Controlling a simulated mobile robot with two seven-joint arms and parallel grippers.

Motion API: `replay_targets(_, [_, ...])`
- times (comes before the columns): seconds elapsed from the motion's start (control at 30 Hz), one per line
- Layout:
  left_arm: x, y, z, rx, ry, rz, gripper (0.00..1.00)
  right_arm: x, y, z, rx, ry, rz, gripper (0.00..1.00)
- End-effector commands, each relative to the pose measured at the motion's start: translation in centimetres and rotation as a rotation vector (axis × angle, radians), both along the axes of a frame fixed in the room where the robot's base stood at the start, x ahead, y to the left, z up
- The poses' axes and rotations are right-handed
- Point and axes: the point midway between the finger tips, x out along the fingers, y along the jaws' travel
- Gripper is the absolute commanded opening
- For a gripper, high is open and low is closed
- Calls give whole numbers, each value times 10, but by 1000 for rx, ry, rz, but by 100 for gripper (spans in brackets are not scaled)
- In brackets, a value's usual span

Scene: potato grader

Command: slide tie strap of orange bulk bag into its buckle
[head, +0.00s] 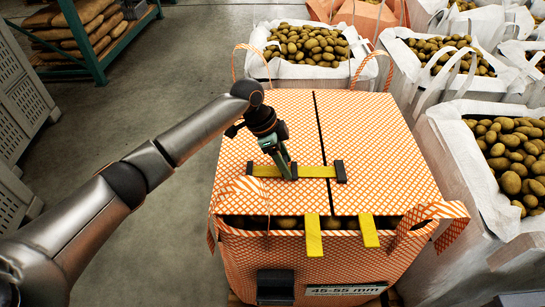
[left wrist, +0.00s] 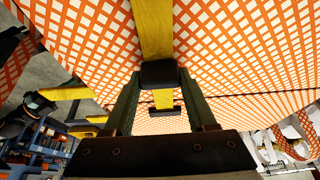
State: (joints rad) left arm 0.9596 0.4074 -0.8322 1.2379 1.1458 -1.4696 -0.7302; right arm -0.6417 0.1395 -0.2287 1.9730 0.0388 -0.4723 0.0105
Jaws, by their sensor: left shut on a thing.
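The orange-and-white checked bulk bag (head: 375,125) stands in front of me with its two top flaps closed, a dark seam between them. A yellow tie strap (head: 316,171) lies across the top, with a black fitting (head: 340,172) at its right end past the seam. My left gripper (head: 291,173) points down onto the strap. In the left wrist view its fingers are shut on a black block (left wrist: 158,74), where the yellow strap (left wrist: 152,28) comes in. A short yellow piece and a black fitting (left wrist: 165,112) show beyond it. Whether block or fitting is the buckle, I cannot tell.
Two more yellow straps (head: 313,236) hang over the bag's front edge, above a size label (head: 345,290). White bags of potatoes (head: 308,70) stand behind and to the right. A green rack (head: 88,45) and grey crates (head: 20,100) are at left. The floor between is clear.

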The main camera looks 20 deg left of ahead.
Motion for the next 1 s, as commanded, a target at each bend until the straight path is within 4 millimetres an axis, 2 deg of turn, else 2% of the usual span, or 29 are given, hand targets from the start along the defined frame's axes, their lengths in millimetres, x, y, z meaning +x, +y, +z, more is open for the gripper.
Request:
replay_targets(0.03, [2,-13,4,-4,2,-2,0,0,-4,5,-5,-3,-6,0])
replay_targets(0.2, [9,-34,2,-3,2,-1,0,-5,-10,0,-13,8,-16,0])
replay_targets(0.57, [11,-40,1,-5,-2,-1,0,-10,-10,-3,-11,18,-20,0])
replay_targets(0.6, [11,-40,1,-5,-2,-1,58,-10,-10,-3,-11,17,-20,0])
replay_targets(0.87, [11,-39,1,-3,-1,0,87,-10,-9,-2,-10,16,-20,0])
replay_targets(1.0, [11,-38,0,-1,0,0,88,-9,-9,-1,-8,15,-20,0])
